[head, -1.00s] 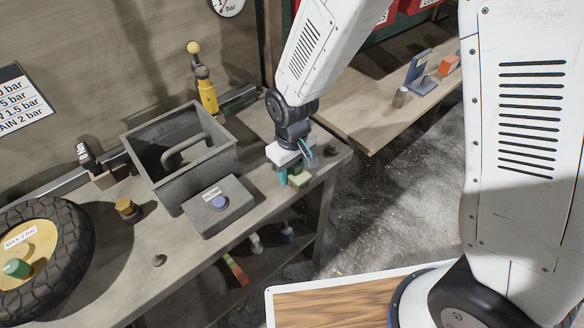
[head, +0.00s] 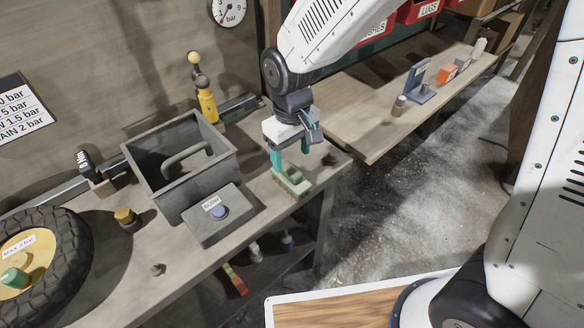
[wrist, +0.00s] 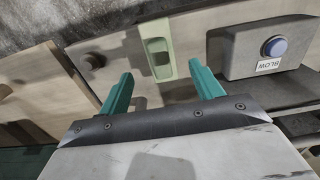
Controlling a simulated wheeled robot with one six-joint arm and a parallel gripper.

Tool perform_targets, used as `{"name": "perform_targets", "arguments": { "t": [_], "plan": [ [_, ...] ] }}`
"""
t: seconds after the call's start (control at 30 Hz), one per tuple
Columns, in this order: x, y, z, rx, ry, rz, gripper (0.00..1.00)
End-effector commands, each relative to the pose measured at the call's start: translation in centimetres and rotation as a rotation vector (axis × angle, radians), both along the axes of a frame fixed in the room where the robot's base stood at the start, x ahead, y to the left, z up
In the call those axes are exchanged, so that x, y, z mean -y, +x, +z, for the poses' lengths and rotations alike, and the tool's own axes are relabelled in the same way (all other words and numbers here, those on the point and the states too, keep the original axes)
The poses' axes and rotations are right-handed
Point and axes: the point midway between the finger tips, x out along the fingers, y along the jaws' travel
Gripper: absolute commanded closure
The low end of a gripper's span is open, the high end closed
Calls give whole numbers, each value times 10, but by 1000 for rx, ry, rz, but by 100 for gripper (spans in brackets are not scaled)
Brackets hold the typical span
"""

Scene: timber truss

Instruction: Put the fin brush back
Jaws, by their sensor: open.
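A pale green block (head: 292,181), which looks like the fin brush, lies on the workbench (head: 235,258) near its right front corner. In the wrist view the green block (wrist: 158,52) shows a dark recess in its upper face. Its underside cannot be seen. My gripper (head: 291,154) is above it with teal fingers apart and nothing between them. In the wrist view my gripper (wrist: 160,75) has the block ahead, roughly centred between the fingertips.
A grey open box with a handle (head: 180,205) and a grey BLOW button unit (head: 218,215) stand left of the block. A second bench (head: 350,125) is behind right.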

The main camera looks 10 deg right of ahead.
Motion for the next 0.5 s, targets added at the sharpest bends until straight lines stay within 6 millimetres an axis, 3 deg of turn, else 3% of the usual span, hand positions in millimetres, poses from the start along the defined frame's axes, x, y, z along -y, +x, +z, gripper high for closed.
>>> {"name": "perform_targets", "arguments": {
  "t": [0.2, 0.5],
  "plan": [
    [0, 1, 25, 2, 1, 0, 35],
    [5, -1, 35, 5, 2, -12, 35]
  ]
}}
